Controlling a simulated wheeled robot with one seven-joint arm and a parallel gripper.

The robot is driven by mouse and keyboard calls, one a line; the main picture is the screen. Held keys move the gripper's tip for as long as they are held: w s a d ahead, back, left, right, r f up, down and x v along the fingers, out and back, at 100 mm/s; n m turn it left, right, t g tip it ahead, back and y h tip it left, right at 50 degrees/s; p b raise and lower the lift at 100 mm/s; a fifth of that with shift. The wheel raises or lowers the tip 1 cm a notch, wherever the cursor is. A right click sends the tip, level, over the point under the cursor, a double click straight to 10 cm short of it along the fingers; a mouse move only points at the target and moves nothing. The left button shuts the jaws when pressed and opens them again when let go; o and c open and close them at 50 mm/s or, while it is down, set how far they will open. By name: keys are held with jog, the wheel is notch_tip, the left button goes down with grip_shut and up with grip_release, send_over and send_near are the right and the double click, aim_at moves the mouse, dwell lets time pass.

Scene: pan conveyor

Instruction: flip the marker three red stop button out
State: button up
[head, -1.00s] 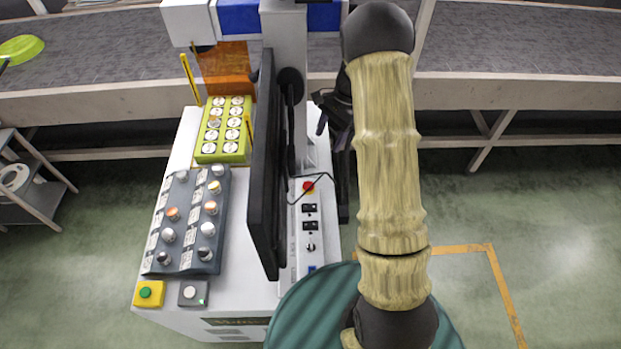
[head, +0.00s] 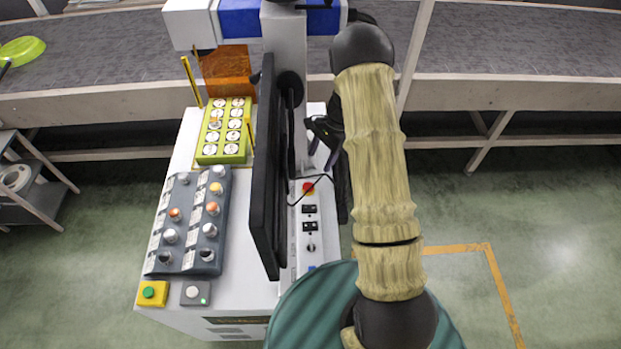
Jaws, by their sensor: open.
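The red stop button (head: 308,187) sits at the upper end of a narrow white control strip (head: 297,250) on the machine, just right of the black monitor (head: 265,170). A thin dark cable crosses close to it. My gripper (head: 322,152) is dark, partly hidden by my forearm, and open. Its fingertips are above the button in the picture and a little to its right, apart from it. Whether the button is pressed or out cannot be told at this size. No marker number can be read.
Black switches (head: 309,226) and a key-like knob (head: 311,247) lie below the button. The monitor stands close on the left. Left of it are a knob panel (head: 190,225), a yellow-green button block (head: 223,130) and a green button (head: 149,292). A conveyor (head: 500,90) runs behind.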

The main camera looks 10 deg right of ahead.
aim_at(308, 186)
jog(key=p+x, duration=0.2)
jog(key=x, duration=0.8)
jog(key=shift+a+f+p, duration=0.15)
jog(key=shift+f+p, duration=0.05)
jog(key=shift+p, duration=0.15)
grip_shut()
jog(key=shift+r, duration=0.95)
grip_release()
jog(key=shift+r, duration=0.1)
